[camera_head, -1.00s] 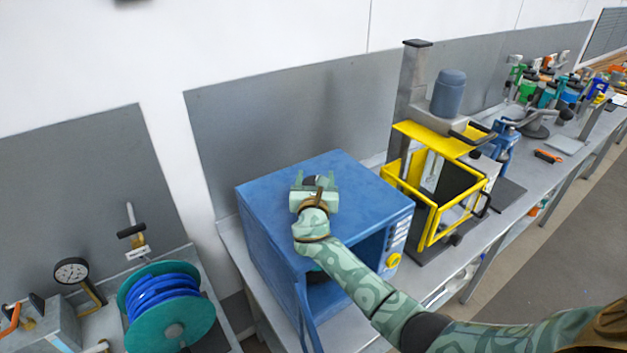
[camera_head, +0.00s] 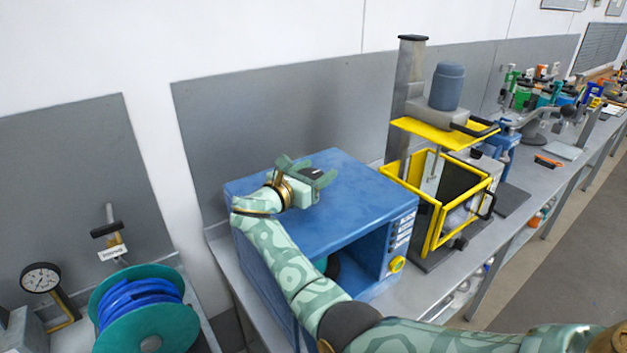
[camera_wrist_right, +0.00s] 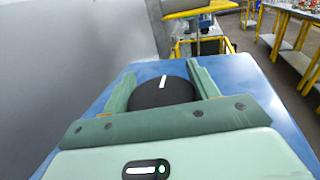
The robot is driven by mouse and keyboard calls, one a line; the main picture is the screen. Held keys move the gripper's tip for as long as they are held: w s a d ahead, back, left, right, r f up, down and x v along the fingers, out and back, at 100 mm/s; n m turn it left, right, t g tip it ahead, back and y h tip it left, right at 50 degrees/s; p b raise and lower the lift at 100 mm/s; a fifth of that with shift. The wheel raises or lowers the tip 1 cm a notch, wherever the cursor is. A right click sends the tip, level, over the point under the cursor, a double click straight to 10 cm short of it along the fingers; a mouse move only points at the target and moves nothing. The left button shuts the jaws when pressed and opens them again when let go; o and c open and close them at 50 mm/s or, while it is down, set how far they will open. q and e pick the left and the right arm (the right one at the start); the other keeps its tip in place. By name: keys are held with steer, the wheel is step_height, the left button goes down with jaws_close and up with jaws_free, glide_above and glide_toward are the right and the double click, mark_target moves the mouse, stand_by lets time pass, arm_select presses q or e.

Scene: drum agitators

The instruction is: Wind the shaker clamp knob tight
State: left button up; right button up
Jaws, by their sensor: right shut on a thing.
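The shaker is a blue box (camera_head: 350,190) with an open front, standing on the bench. Its clamp knob (camera_wrist_right: 162,94) is a round black disc with a white mark on top; in the head view only a small dark part of it (camera_head: 314,173) shows between my fingers. My right gripper (camera_head: 307,170) lies low over the box top and is shut on the knob, one finger on each side. In the right wrist view the white mark points away from the wrist. My left gripper is not in view.
A yellow-framed machine (camera_head: 440,200) with a grey motor stands close to the right of the box. A teal reel (camera_head: 145,310) with blue hose and a dial gauge (camera_head: 41,279) are at the left. A grey panel (camera_head: 270,115) stands behind.

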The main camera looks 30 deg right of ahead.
steer(key=shift+g, duration=0.3)
steer(key=o, duration=1)
steer(key=shift+c, duration=0.2)
